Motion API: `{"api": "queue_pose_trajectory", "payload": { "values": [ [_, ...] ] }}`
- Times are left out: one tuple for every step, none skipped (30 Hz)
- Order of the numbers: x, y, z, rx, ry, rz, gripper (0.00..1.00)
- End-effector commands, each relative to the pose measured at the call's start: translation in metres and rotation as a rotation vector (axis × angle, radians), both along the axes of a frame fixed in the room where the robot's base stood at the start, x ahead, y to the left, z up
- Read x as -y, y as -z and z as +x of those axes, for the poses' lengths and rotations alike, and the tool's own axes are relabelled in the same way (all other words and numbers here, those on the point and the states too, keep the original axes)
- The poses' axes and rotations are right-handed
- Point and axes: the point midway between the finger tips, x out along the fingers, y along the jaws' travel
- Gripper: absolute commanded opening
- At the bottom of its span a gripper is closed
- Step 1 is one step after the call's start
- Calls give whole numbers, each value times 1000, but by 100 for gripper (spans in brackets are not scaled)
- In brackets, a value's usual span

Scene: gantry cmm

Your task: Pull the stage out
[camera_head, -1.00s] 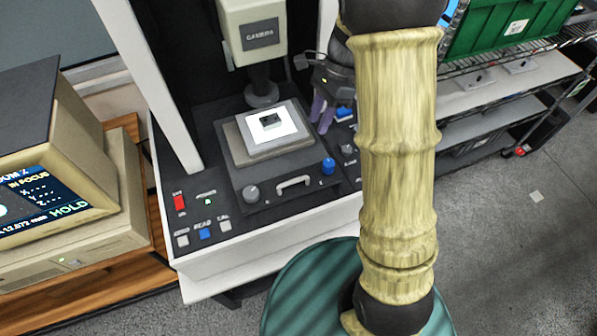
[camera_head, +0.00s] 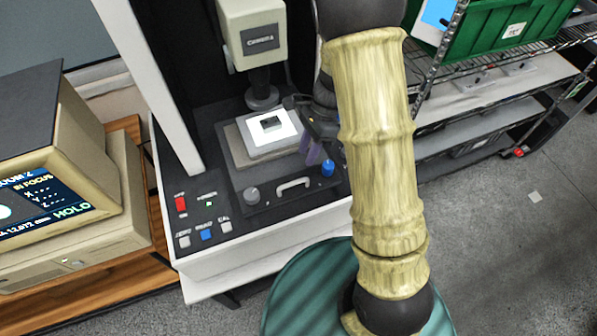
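The stage (camera_head: 240,155) is a flat grey-brown plate on the dark bed of the machine, below the camera head. A bright white square (camera_head: 285,139) on it carries a small dark part (camera_head: 271,123). A pale bar handle (camera_head: 293,186) is on the front of the dark stage block, between a grey knob (camera_head: 252,195) and a blue knob (camera_head: 328,168). My gripper (camera_head: 310,152) has purplish fingers and hangs right of the white square, behind and left of the blue knob. It is apart from the handle. My arm partly hides it, and its finger gap is not clear.
The camera housing (camera_head: 252,36) hangs above the stage. A white column (camera_head: 150,85) stands at left, and a panel with a red switch (camera_head: 180,203) is at front left. A monitor (camera_head: 50,185) is far left. Green crates (camera_head: 490,40) sit on a wire rack at right.

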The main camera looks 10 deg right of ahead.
Motion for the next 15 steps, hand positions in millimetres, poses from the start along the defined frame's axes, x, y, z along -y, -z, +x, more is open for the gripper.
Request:
{"api": "queue_pose_trajectory", "payload": {
  "values": [
    [-3, 8, -4, -7, 0, 0, 33],
    [-5, 13, -5, -5, 0, -1, 33],
    [-7, 19, -7, -6, 0, 0, 33],
    [-8, 24, -9, -5, 0, -1, 33],
    [-10, 29, -11, -7, 1, -1, 33],
    [-13, 35, -12, -5, -1, 0, 33],
    [-14, 40, -14, -6, 0, 0, 33],
    [-16, 45, -15, -5, 1, 0, 33],
    [-18, 51, -17, -6, 0, -1, 33],
    [-19, 55, -18, -5, 1, -2, 33],
    [-21, 59, -20, -6, 0, 0, 33],
    [-23, 65, -21, -4, 0, 0, 33],
    [-24, 68, -22, -4, 1, 0, 33],
    [-25, 70, -22, -4, 1, 0, 33],
    [-26, 73, -23, -2, 0, 0, 33]
  ]
}}
